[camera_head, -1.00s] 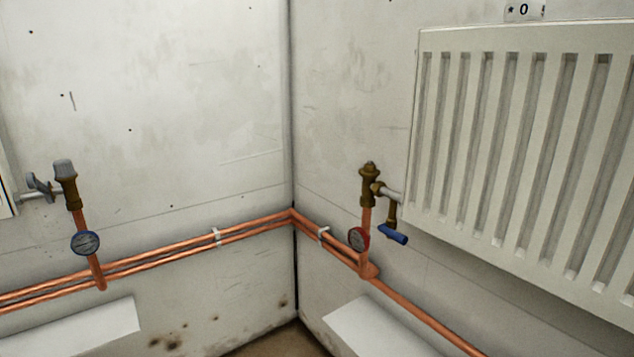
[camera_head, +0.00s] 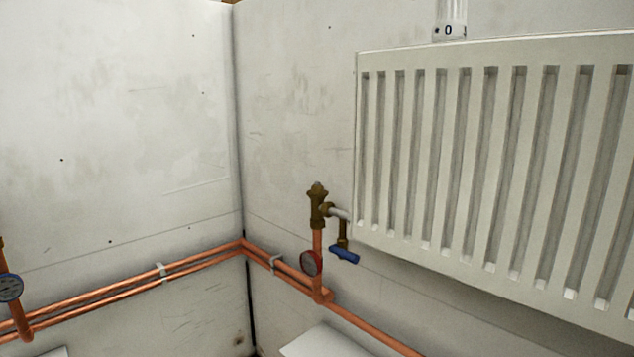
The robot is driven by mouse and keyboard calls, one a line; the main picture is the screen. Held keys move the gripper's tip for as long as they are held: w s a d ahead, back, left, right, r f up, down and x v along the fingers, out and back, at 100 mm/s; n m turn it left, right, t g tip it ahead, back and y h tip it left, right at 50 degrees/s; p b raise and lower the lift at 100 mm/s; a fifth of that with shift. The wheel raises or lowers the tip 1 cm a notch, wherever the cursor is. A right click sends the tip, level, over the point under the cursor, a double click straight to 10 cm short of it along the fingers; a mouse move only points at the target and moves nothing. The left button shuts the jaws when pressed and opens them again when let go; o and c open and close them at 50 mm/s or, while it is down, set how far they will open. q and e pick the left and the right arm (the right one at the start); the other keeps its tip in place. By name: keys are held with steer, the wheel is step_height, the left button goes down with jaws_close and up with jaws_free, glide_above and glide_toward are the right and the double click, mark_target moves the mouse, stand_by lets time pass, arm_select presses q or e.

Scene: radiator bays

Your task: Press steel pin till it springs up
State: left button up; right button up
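A brass valve body (camera_head: 318,206) stands upright on a copper pipe left of the white radiator (camera_head: 490,170). A small greyish tip shows at its top (camera_head: 317,186); it is too small to tell whether it is a steel pin or how far it sticks out. A short pale pipe joins the valve to the radiator. A blue lever (camera_head: 343,255) hangs below that joint, and a red-rimmed gauge (camera_head: 311,263) sits on the copper pipe under the valve. Neither of my grippers shows in the view.
Copper pipes (camera_head: 200,262) run along both walls and through the corner. A blue-rimmed gauge (camera_head: 9,288) is cut by the left edge. A white dial marked 0 (camera_head: 449,30) is above the radiator. A pale ledge (camera_head: 325,342) lies below the valve.

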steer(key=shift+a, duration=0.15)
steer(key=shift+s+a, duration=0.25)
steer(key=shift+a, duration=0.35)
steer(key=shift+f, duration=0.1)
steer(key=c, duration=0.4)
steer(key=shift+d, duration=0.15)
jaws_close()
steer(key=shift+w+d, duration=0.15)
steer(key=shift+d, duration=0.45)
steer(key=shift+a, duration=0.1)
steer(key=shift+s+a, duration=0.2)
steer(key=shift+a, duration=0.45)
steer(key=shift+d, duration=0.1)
